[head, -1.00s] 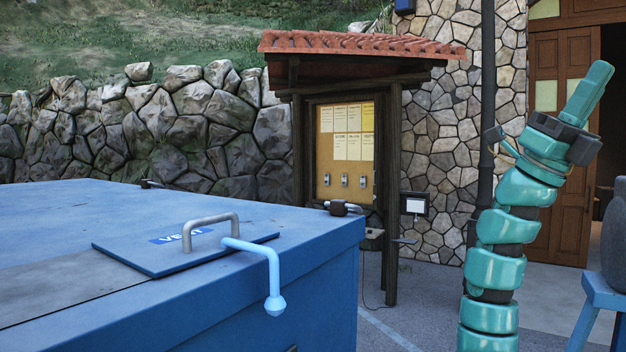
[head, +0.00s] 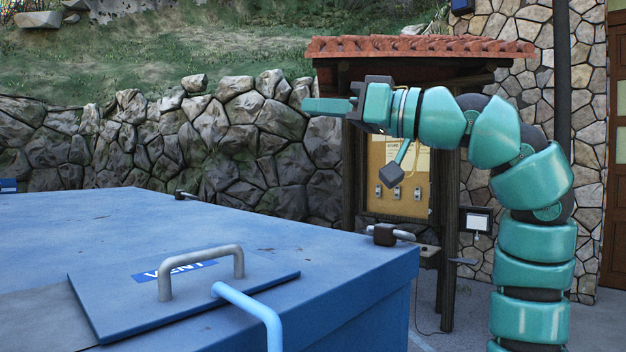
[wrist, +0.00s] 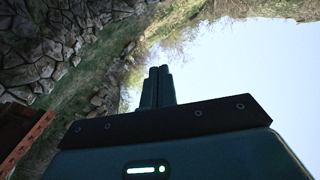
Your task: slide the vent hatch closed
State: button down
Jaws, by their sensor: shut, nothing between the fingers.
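The vent hatch (head: 115,296) is a flat blue plate marked VENT on top of the big blue box (head: 335,262). A grey bar handle (head: 203,262) stands up from the plate. A light blue bent rod (head: 262,318) rises at the plate's front edge and leaves the bottom of the head view. My gripper (head: 306,105) is shut and empty, well above and beyond the box, pointing left. In the wrist view its closed fingers (wrist: 160,85) point at the sky. Neither hatch nor handle shows in the wrist view.
Dark latches sit at the box's far right corner (head: 384,235) and back edge (head: 181,195). A roofed notice board (head: 400,180) stands behind my arm. A stone wall (head: 230,140) runs behind the box. The air above the box is clear.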

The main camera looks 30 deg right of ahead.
notch_tip(320, 180, down, 8)
jog(key=w+a+g+h, duration=0.1)
jog(key=g+h, duration=0.1)
jog(key=g, duration=0.1)
jog(key=g+h+b, duration=0.2)
send_near(260, 267)
jog(key=shift+m, duration=0.3)
jog(key=shift+w+a+f, duration=0.2)
jog(key=shift+w+a, duration=1.25)
jog(key=shift+w, duration=0.3)
jog(key=shift+w+a+f, duration=0.25)
jog(key=shift+w+a, duration=1.2)
jog(key=shift+w, duration=0.3)
